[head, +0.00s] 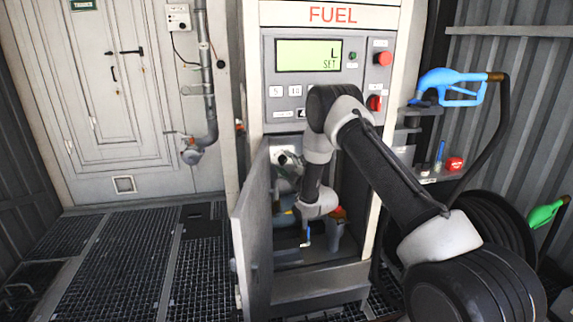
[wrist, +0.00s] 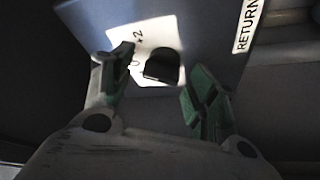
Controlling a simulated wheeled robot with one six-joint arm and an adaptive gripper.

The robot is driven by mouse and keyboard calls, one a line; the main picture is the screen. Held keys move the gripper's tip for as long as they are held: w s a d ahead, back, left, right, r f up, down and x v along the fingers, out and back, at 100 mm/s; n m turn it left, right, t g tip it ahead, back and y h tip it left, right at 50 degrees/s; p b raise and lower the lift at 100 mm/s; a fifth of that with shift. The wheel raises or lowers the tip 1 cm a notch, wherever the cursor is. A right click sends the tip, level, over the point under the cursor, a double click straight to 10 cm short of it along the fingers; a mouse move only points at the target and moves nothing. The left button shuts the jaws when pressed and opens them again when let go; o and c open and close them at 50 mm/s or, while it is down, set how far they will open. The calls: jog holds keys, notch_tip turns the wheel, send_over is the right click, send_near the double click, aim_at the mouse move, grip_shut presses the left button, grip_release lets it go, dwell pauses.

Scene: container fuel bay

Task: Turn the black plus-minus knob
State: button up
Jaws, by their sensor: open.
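The black knob (wrist: 162,66) sits on a white label plate (wrist: 150,98) on a blue-grey face in the wrist view. The label's markings are partly covered; a "2" shows at upper left of the knob. My gripper (wrist: 158,78) is open, with one green-and-black finger on each side of the knob. A gap shows on the right side; I cannot tell how deep the fingers are around it. In the head view my arm reaches into the open cabinet under the fuel panel, and the knob and my fingers are hidden there.
The cabinet door (head: 252,232) stands open at the left of the opening. A blue-handled valve (head: 306,237) is low inside the cabinet. A "RETURN" label (wrist: 246,25) is right of the knob. A blue nozzle (head: 450,83) hangs at right.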

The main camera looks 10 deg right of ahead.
jog(key=v, duration=1.2)
